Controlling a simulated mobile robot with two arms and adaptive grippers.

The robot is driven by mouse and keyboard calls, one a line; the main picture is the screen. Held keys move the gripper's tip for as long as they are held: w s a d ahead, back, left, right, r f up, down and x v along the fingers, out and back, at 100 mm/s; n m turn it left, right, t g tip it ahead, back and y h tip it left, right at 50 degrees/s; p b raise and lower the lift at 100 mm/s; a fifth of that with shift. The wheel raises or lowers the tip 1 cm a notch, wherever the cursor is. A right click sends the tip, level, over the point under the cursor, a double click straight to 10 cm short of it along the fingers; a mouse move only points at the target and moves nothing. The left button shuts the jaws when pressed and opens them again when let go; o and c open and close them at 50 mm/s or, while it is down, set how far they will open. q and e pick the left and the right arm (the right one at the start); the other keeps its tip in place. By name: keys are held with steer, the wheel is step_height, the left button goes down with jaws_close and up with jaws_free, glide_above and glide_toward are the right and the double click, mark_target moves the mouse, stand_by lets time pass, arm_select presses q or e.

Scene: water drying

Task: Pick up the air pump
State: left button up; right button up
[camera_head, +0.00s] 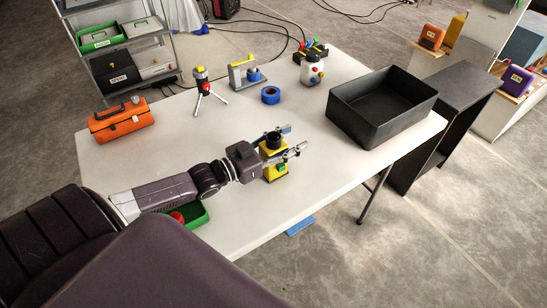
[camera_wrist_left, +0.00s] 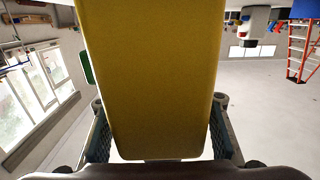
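A yellow device with a black round top and a green part on its front, which I take to be the air pump (camera_head: 271,174), stands upright near the middle of the white table. My left gripper (camera_head: 294,140) reaches in from the left with its two fingers on either side of the pump's upper part. In the left wrist view the pump's yellow body (camera_wrist_left: 160,75) fills the middle between the two finger pads. The pads' inner faces show, so the fingers look open around it; firm contact is not visible. My right gripper is not in view.
The white table (camera_head: 330,185) also holds a black bin (camera_head: 385,122), an orange toolbox (camera_head: 121,121), a tripod device (camera_head: 203,90), blue tape (camera_head: 270,95), a white knobbed device (camera_head: 312,70) and a green tray (camera_head: 198,218) by my arm. The table's front right is clear.

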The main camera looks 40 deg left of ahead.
arm_select(q)
steer(key=c, duration=1.1)
jaws_close()
